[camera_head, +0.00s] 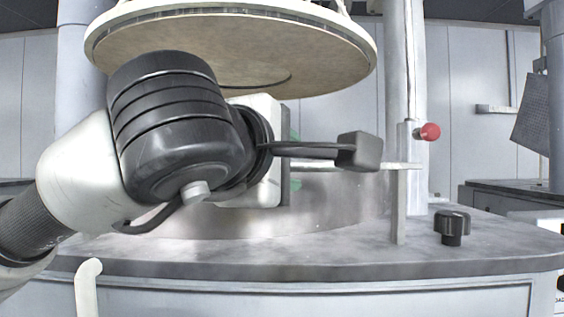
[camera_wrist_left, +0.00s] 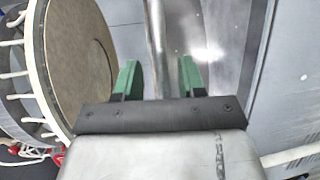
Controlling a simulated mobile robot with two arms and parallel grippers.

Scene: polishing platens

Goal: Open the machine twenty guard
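My left gripper (camera_head: 295,160) is in the middle of the head view, in front of the curved shiny metal guard (camera_head: 345,205) below the large round platen (camera_head: 240,45). A thin horizontal metal bar (camera_head: 385,165) runs from behind the gripper to an upright post (camera_head: 399,205). In the left wrist view my left gripper's green fingers (camera_wrist_left: 160,78) stand apart. The metal bar (camera_wrist_left: 155,35) runs between them, with clear space on both sides. Its depth relative to the fingertips is hard to judge. Part of the guard is hidden behind my arm. My right gripper is not in view.
A red ball knob (camera_head: 430,131) sticks out beside the post. A black knob (camera_head: 452,226) stands on the grey machine top (camera_head: 330,258) at the right. The platen hangs close above my left wrist. A white bent pipe (camera_head: 88,285) rises at the front left.

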